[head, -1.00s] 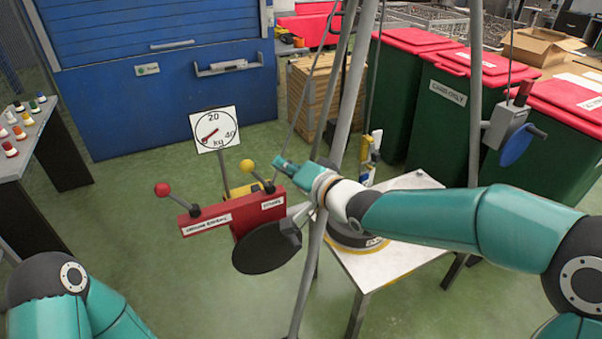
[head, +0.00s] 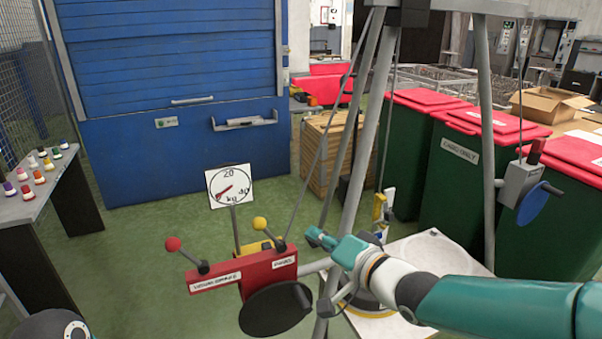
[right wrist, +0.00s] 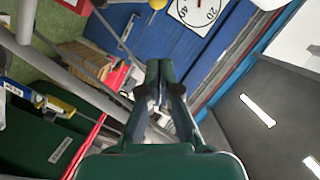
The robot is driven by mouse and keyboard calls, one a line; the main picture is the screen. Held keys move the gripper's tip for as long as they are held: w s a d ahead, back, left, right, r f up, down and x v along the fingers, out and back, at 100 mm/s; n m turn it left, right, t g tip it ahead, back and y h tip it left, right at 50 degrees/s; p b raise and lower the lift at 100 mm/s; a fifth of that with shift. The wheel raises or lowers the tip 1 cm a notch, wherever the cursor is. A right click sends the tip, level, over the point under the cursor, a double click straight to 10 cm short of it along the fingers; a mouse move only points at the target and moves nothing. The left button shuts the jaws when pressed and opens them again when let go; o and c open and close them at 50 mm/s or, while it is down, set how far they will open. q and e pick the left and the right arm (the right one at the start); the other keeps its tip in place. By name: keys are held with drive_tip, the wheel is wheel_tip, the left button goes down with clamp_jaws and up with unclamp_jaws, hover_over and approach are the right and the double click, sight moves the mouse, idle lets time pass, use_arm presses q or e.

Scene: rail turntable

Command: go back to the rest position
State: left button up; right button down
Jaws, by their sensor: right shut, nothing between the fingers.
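My right gripper (head: 318,237) is shut and empty. In the head view it is to the right of the red lever box (head: 241,273), in front of the tripod legs. The box carries a lever with a red knob (head: 172,243) and a lever with a yellow knob (head: 260,223). In the right wrist view the gripper's dark green fingers (right wrist: 160,72) lie together with nothing between them. Of my left arm only a dark joint shows at the lower left of the head view; its gripper is out of view.
A tripod leg (head: 358,140) stands close beside my right gripper. A kg dial (head: 229,186) stands behind the lever box, and a black disc (head: 270,311) is below it. Green floor is open at left.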

drive_tip(key=s+d+f+m+g+h+p, duration=0.1)
drive_tip(key=s+d+f+m+g+h, duration=0.15)
drive_tip(key=f, duration=1.15)
drive_tip(key=s+d+f+m+g+h+p, duration=0.1)
drive_tip(key=s+d+f+g, duration=0.25)
drive_tip(key=f, duration=1.15)
drive_tip(key=s+f+n+g+h, duration=0.1)
drive_tip(key=s+f+n+g, duration=0.2)
drive_tip(key=s+f, duration=0.3)
drive_tip(key=s+d+f+n+g+p, duration=0.1)
drive_tip(key=s+f+n+g, duration=0.2)
drive_tip(key=s, duration=1.2)
drive_tip(key=shift+s+f+g+h, duration=0.15)
drive_tip(key=shift+f+g+h, duration=0.2)
drive_tip(key=shift+f, duration=1.5)
